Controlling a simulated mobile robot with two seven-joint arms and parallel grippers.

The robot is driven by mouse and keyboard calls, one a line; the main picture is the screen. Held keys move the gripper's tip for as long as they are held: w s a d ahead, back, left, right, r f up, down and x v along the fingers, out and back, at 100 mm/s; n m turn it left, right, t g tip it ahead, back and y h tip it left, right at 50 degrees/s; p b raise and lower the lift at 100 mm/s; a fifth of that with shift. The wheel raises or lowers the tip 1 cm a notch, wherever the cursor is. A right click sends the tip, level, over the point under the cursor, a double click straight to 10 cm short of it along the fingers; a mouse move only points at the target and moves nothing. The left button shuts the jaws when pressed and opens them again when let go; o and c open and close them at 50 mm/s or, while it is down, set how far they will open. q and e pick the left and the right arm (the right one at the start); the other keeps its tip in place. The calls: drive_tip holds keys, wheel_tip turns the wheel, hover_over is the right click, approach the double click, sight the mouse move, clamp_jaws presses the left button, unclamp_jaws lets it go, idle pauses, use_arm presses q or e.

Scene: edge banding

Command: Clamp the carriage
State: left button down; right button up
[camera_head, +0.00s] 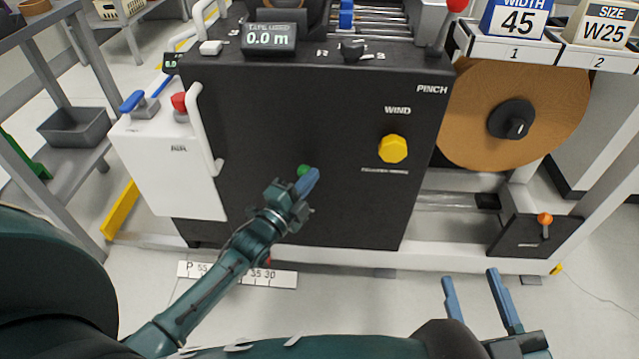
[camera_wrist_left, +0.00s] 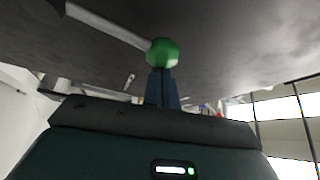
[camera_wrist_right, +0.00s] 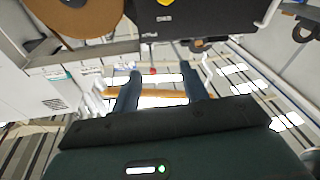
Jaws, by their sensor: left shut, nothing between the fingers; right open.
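A green ball knob (camera_head: 304,171) shows on the front of the black machine cabinet (camera_head: 330,120). In the left wrist view the green knob (camera_wrist_left: 162,52) sits at the end of a pale lever rod (camera_wrist_left: 105,27) running to the upper left. My left gripper (camera_head: 312,176) is shut and empty, with its blue fingertips at the knob; the left wrist view shows the fingers (camera_wrist_left: 162,72) just below it. I cannot tell whether they touch. My right gripper (camera_head: 470,276) is open and empty, low in front of the machine; its fingers (camera_wrist_right: 161,75) are spread in the right wrist view.
The cabinet front has a yellow knob (camera_head: 393,149) marked WIND. A white box (camera_head: 170,165) with a red knob (camera_head: 180,102) and a white handle stands at its left. A brown roll (camera_head: 470,120) and an orange-knobbed lever (camera_head: 545,219) are at the right.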

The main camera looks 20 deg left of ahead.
use_arm(q)
drive_tip(key=s+a+n+t+y+b, duration=0.2)
drive_tip(key=a+n, duration=0.4)
drive_tip(key=n, duration=0.3)
drive_tip(key=shift+a+f+t+y+b, duration=0.4)
drive_tip(key=shift+t+y+b, duration=0.1)
drive_tip(key=shift+t, duration=0.4)
use_arm(e)
drive_tip(key=shift+w+a+r+m+y, duration=0.15)
drive_tip(key=shift+a+r+m+y, duration=0.05)
drive_tip(key=shift+a+m+y, duration=0.1)
use_arm(q)
drive_tip(key=shift+r, duration=0.1)
